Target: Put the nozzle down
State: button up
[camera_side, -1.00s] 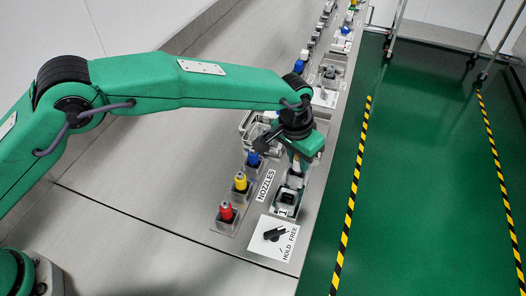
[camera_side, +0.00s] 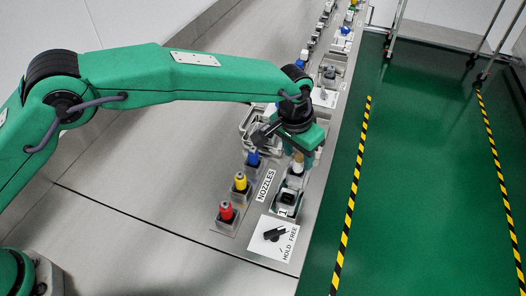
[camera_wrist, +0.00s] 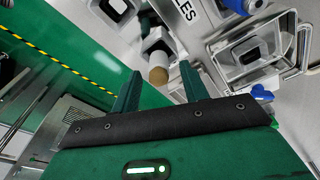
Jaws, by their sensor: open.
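A nozzle with a tan top (camera_side: 297,161) stands upright in a holder in the row behind the station marked 1, just below my gripper. In the wrist view its round tan top (camera_wrist: 158,76) shows just beyond the fingertips, with a dark and pale holder behind it. My gripper (camera_wrist: 158,82) is open, its two green fingers apart with nothing held between them. In the side view my gripper (camera_side: 304,158) is partly hidden by its own wrist. The lower part of the tan nozzle is hard to make out.
Red (camera_side: 227,211), yellow (camera_side: 240,183) and blue (camera_side: 253,160) nozzles stand in holders left of the NOZZLES label (camera_side: 265,186). A HOLD/FREE switch panel (camera_side: 274,236) lies in front. More fixtures line the bench behind. The bench left of the nozzles is clear.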

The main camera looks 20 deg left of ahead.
aim_at(296, 158)
jog(key=r, duration=0.5)
jog(key=shift+s+a, duration=0.15)
jog(key=shift+s, duration=0.05)
jog(key=shift+r, duration=0.25)
